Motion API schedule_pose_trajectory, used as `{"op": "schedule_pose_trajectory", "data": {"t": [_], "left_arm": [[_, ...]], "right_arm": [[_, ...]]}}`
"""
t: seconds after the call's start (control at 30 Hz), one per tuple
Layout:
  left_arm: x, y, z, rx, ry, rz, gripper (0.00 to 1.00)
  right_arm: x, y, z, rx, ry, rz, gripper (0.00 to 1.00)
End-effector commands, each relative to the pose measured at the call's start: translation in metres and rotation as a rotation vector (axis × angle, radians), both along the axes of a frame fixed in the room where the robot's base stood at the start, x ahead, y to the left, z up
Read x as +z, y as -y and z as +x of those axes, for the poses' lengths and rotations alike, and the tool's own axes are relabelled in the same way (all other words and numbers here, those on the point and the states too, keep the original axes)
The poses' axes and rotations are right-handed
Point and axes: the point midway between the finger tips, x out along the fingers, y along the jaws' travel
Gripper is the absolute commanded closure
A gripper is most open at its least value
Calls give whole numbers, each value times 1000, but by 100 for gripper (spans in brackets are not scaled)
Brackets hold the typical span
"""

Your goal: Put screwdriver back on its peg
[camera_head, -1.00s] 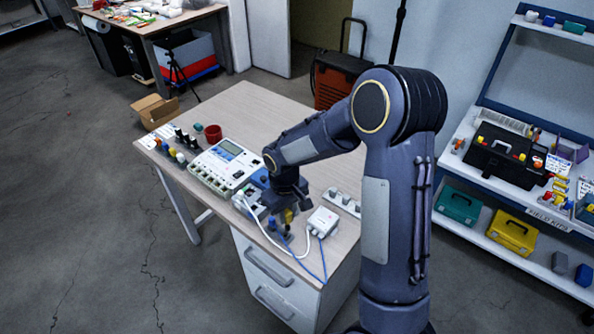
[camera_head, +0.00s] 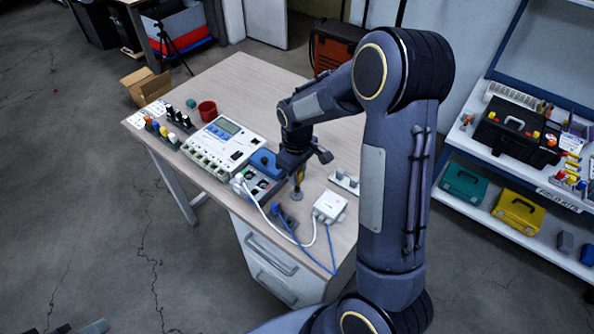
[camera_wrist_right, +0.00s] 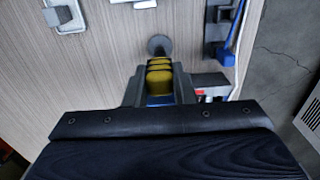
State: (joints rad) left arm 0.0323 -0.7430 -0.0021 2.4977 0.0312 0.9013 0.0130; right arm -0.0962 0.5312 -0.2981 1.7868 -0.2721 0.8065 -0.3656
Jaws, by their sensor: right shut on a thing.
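My right gripper (camera_head: 297,166) points down over the table and is shut on the screwdriver (camera_head: 299,177). Its yellow, dark-banded handle also shows between the fingers in the right wrist view (camera_wrist_right: 160,78). A small grey round disc (camera_head: 297,196) shows just below the handle; in the wrist view the disc (camera_wrist_right: 160,45) is just beyond it. I cannot tell whether they touch, or whether the disc is the peg's base. The screwdriver's shaft cannot be made out. My left gripper is not in view.
A blue holder (camera_head: 285,213) and a white box (camera_head: 330,206) with cables stand near the table's front edge. A grey and white instrument (camera_head: 223,145) and a tray with a blue lid (camera_head: 264,163) are left of the gripper. A grey-knobbed strip (camera_head: 345,181) is at right.

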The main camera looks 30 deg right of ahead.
Motion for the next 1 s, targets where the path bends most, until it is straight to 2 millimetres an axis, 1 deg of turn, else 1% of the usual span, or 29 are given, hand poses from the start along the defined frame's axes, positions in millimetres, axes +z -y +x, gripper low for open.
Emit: {"op": "schedule_pose_trajectory", "data": {"t": [0.17, 0.5, 1.0], "left_arm": [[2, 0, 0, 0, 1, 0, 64], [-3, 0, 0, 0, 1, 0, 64], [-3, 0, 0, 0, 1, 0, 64]], "right_arm": [[2, 0, 1, 0, 2, 0, 100], [-3, 0, 0, 1, 2, 0, 100], [-3, 0, 0, 0, 2, 0, 100]]}}
